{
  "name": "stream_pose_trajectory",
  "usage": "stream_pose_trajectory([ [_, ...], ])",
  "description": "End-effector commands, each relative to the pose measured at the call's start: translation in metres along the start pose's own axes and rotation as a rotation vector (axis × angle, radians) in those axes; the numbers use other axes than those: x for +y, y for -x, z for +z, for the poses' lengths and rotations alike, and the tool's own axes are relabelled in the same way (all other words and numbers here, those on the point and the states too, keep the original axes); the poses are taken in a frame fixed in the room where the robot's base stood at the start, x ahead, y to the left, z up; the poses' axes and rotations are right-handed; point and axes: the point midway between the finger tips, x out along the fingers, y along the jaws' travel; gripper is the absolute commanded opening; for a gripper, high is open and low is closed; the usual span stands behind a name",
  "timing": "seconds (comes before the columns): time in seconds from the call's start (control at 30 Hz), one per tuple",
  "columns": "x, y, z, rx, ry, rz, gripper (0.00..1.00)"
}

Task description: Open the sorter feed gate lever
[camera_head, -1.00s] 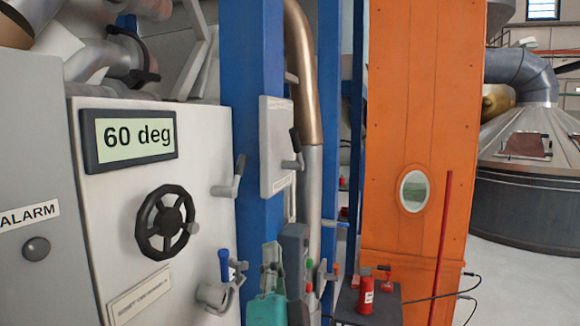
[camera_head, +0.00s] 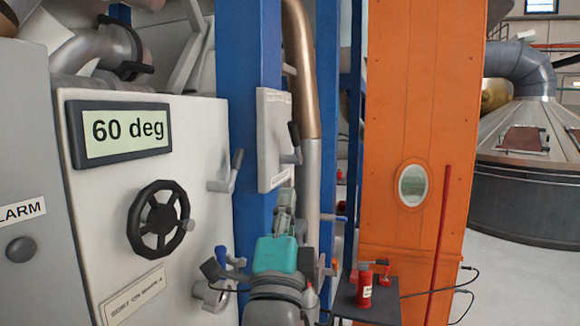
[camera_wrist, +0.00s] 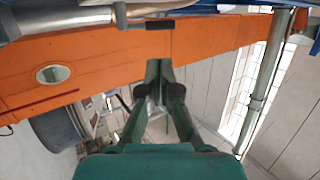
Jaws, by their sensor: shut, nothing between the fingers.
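Several levers show in the head view, and I cannot tell for certain which is the sorter feed gate lever. One with a dark grip (camera_head: 295,143) sits on the right side of a pale box (camera_head: 275,125) on the blue column. A grey lever (camera_head: 228,172) is on the right edge of the white panel. A blue-handled lever (camera_head: 221,256) is lower down, partly hidden by my arm. My gripper (camera_head: 286,196) is shut and empty, pointing up below the pale box, apart from the dark-gripped lever as far as I can see. Its closed fingers show in the wrist view (camera_wrist: 158,85).
The white panel (camera_head: 110,205) carries a "60 deg" display (camera_head: 120,132) and a black handwheel (camera_head: 158,219). An orange casing (camera_head: 420,90) stands right. A small dark table (camera_head: 367,300) holds a red extinguisher-like bottle (camera_head: 365,288). Open floor lies at the far right.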

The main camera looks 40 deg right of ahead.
Motion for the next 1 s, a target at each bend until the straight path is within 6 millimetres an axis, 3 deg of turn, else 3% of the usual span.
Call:
stream_pose_trajectory([
  [0.7,0.000,-0.117,-0.001,0.001,0.002,-0.001,0.00],
  [1.0,0.000,-0.136,0.000,0.000,0.001,-0.001,0.00],
])
